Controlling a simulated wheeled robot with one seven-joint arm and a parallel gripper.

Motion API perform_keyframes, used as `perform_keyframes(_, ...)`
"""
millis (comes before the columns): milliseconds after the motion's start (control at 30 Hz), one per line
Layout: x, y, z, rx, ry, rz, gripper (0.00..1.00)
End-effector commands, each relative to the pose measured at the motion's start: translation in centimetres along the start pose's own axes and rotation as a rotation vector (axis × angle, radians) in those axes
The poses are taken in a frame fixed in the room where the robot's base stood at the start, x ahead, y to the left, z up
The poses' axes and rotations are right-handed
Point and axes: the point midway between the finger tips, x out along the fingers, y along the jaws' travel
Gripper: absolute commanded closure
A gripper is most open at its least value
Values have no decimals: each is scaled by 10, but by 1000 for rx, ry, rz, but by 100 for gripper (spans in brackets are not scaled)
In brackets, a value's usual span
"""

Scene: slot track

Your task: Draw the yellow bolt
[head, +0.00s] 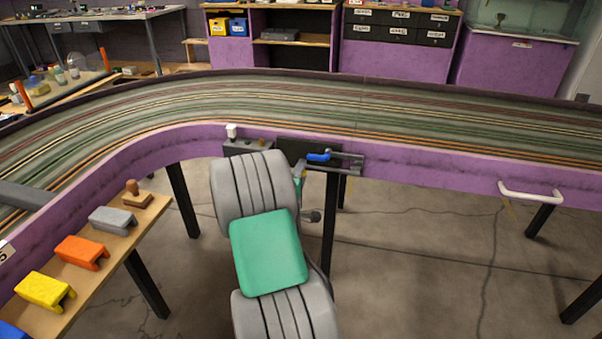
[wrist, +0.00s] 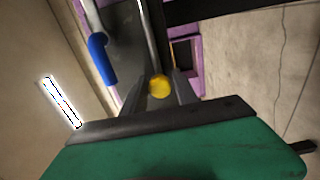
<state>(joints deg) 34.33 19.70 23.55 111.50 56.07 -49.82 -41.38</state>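A round yellow knob, which I take for the yellow bolt's end (wrist: 160,88), shows in the wrist view between the two grey fingers of my gripper (wrist: 161,80). The fingers stand on either side of it. Whether they press on it or leave a small gap, I cannot tell. In the head view my arm covers this spot, so neither the yellow bolt nor my fingertips can be made out there. A dark plate (head: 290,150) is on the track's purple side just beyond my arm.
A blue-handled lever (head: 318,156) sits on the track side, also close left of my fingers in the wrist view (wrist: 102,58). A white handle (head: 531,193) is farther right. A wooden shelf (head: 150,212) at left holds coloured blocks. The floor at right is open between table legs.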

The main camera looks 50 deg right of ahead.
Motion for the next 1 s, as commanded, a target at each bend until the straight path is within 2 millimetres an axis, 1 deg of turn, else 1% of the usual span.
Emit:
perform_keyframes(33, 0, 0, 0, 0, 0, 0, 70)
perform_keyframes(67, 0, 0, 0, 0, 0, 0, 72)
perform_keyframes(400, 0, 0, 0, 0, 0, 0, 100)
perform_keyframes(1000, 0, 0, 0, 0, 0, -1, 100)
